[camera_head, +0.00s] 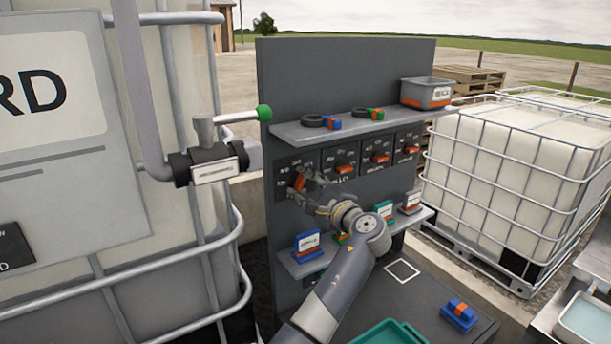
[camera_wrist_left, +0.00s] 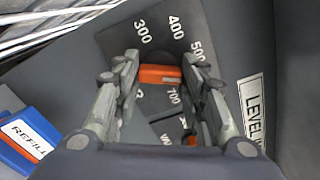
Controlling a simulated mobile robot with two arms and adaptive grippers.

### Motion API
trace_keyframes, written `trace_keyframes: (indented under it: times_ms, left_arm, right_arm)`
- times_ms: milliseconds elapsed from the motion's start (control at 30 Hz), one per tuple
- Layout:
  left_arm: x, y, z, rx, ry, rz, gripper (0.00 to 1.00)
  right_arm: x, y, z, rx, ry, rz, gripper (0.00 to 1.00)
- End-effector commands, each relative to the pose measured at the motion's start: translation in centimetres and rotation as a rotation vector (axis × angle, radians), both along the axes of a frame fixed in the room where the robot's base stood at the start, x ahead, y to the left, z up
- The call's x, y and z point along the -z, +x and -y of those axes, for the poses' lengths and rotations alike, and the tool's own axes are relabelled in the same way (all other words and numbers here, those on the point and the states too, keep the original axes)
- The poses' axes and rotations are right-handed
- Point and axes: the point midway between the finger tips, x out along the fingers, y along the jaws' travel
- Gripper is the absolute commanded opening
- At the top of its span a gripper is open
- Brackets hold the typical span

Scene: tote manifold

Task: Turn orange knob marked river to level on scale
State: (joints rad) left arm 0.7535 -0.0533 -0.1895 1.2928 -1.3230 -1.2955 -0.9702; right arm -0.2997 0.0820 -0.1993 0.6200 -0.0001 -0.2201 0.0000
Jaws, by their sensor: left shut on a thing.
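A row of orange knobs sits on dark dial plates on the grey panel (camera_head: 345,60). My left gripper (camera_head: 309,186) is at the leftmost orange knob (camera_head: 299,182). In the left wrist view my left gripper (camera_wrist_left: 160,76) has its fingers on either side of an orange knob (camera_wrist_left: 160,74) and is shut on it. The dial around it shows 300, 400, 500 and 700. A white label (camera_wrist_left: 252,112) beside the dial begins with "LEVEL". The other knobs (camera_head: 345,169) stand to the right, free of the gripper. The word "river" cannot be read. My right gripper is out of view.
An upper shelf (camera_head: 350,127) holds rings, small coloured blocks and a grey bin (camera_head: 426,93). A lower shelf carries a blue labelled holder (camera_head: 307,243), marked REFILL in the wrist view (camera_wrist_left: 30,138). A green-tipped valve handle (camera_head: 264,113) juts close to the panel's left edge.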

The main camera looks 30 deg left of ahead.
Motion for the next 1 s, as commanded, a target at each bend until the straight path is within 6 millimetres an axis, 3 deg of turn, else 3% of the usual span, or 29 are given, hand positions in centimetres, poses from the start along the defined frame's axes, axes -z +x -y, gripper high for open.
trace_keyframes:
  times_ms: [33,400,1000]
  left_arm:
    - [-0.8,0.0,-0.1,0.0,0.025,-0.026,0.14]
    - [-0.6,0.0,-0.1,0.0,0.133,-0.205,0.14]
    - [-0.6,0.0,-0.1,-0.001,0.163,-0.257,0.14]
  right_arm:
    - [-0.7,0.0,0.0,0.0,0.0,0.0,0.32]
    - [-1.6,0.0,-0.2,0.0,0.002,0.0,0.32]
    - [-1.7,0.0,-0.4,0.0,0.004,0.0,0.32]
